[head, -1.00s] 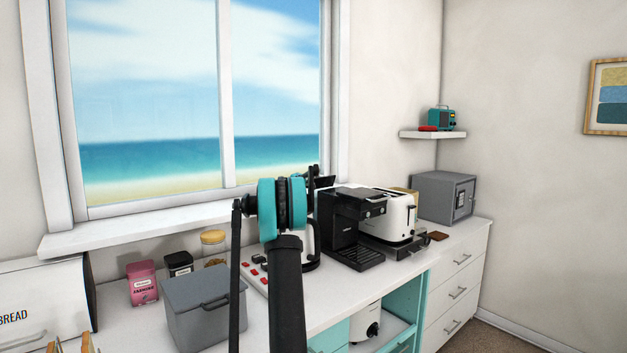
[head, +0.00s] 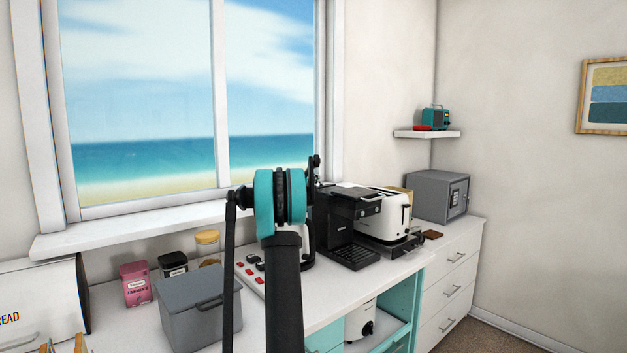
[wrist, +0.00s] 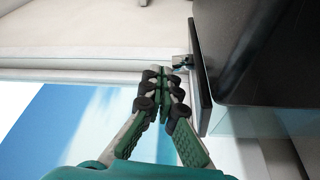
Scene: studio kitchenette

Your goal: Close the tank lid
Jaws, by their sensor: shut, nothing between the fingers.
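The black coffee machine (head: 346,232) stands on the counter just right of my arm in the head view. Its tank, at the back left, is mostly hidden behind my arm, and I cannot clearly make out the lid or its angle. In the wrist view my gripper (wrist: 163,73) is shut and empty, its fingertips together. They are beside the edge of a large dark glossy body (wrist: 255,60), which seems to be the machine. A small light tab is close to the fingertips; I cannot tell whether they touch it.
A white toaster (head: 388,212) stands right of the machine, with a grey safe (head: 438,195) beyond. A grey lidded bin (head: 196,312), a pink tin (head: 135,284) and a red-buttoned panel (head: 252,272) are to the left. The window (head: 140,110) is behind.

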